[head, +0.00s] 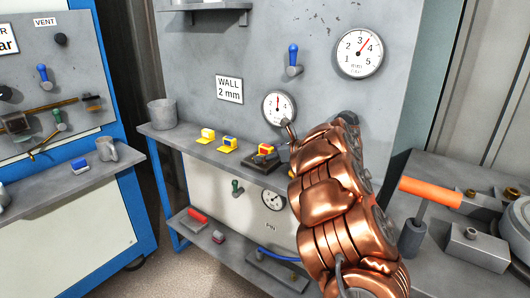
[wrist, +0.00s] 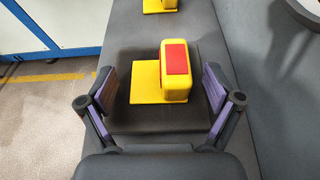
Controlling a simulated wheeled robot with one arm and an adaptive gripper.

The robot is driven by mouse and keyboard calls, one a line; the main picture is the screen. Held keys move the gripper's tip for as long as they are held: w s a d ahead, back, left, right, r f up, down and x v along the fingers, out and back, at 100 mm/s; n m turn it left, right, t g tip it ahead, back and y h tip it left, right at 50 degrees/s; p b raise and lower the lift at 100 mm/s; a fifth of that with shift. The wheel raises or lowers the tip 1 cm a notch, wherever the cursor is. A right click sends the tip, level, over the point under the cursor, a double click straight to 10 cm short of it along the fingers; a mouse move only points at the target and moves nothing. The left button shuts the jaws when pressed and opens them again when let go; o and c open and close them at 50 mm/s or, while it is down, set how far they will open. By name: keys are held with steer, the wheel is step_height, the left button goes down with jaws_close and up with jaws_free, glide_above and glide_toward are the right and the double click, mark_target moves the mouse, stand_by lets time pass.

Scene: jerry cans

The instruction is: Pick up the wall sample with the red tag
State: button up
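The wall sample with the red tag (wrist: 148,92) is a yellow angled piece with a raised block and a red patch on top. It rests on a dark square pad (wrist: 126,122) on the grey shelf. In the head view the same sample (head: 265,150) is partly hidden by my gripper and arm. My gripper (wrist: 159,88) is open, with one finger on each side of the sample. Visible gaps separate both fingers from it in the wrist view. I cannot tell the fingertips' height against the sample.
Yellow samples with a blue tag (head: 229,144) and a white tag (head: 207,135) stand left along the shelf (head: 180,140). A grey cup (head: 161,113) is at its left end. Gauges (head: 279,107) and a panel rise behind. An orange-handled tool (head: 430,191) is at right.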

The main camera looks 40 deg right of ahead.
steer(key=shift+w+a, duration=0.1)
steer(key=shift+a, duration=0.1)
steer(key=c, duration=1)
